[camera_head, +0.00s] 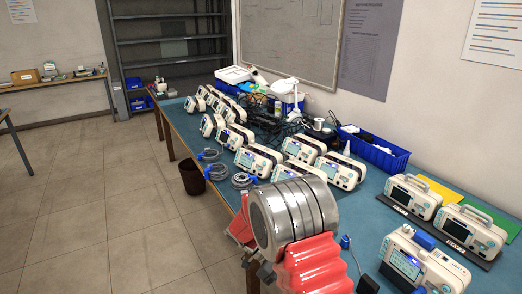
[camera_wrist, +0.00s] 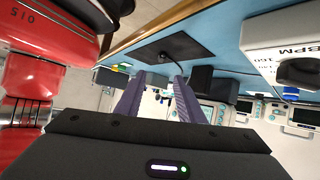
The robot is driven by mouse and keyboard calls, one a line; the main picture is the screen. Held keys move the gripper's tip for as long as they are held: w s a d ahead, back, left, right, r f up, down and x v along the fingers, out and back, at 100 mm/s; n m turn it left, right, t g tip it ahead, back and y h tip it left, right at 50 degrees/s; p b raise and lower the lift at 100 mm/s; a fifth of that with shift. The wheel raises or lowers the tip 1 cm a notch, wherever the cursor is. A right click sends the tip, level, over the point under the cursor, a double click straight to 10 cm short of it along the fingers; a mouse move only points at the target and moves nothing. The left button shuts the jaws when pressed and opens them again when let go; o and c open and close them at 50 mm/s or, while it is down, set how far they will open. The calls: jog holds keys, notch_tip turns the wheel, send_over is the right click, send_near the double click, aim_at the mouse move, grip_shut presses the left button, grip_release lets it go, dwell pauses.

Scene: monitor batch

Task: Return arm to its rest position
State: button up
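My gripper (camera_wrist: 160,88) shows in the wrist view as two purple-grey fingers with a clear gap between them. It is open and nothing is held between the fingers. In the head view my arm shows as a silver ribbed cylinder and red covers close to the near table edge. The gripper itself cannot be made out there. In the wrist view red parts of my own body fill the left side. Beyond the fingertips are the blue table top (camera_wrist: 215,45) and a black flat pad (camera_wrist: 173,48) with a cable.
The blue table (camera_head: 225,180) carries several white monitors (camera_head: 410,262), some close to the right of my arm. A blue bin (camera_head: 375,150) stands against the wall. A dark waste bin (camera_head: 192,177) stands on the floor. The floor at left is clear.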

jog(key=shift+w+a+f+n, duration=0.15)
jog(key=shift+f+n, duration=0.35)
jog(key=shift+n, duration=0.7)
jog(key=s+a+n+t+y, duration=0.15)
jog(key=s+n+y, duration=0.3)
jog(key=n, duration=0.65)
jog(key=s+d+r+n+t+y, duration=0.1)
jog(key=s+r+n+t, duration=0.4)
jog(key=r, duration=0.6)
jog(key=s+d+r+n+t+y, duration=0.1)
jog(key=s+r+n+t+y, duration=0.3)
jog(key=r, duration=0.8)
jog(key=s+t, duration=0.1)
jog(key=s, duration=0.1)
jog(key=shift+s+r+n+t, duration=0.25)
jog(key=shift+s+n+t, duration=0.1)
jog(key=shift+s+n, duration=0.05)
jog(key=shift+d+y, duration=0.1)
jog(key=shift+y, duration=0.15)
jog(key=shift+c, duration=0.5)
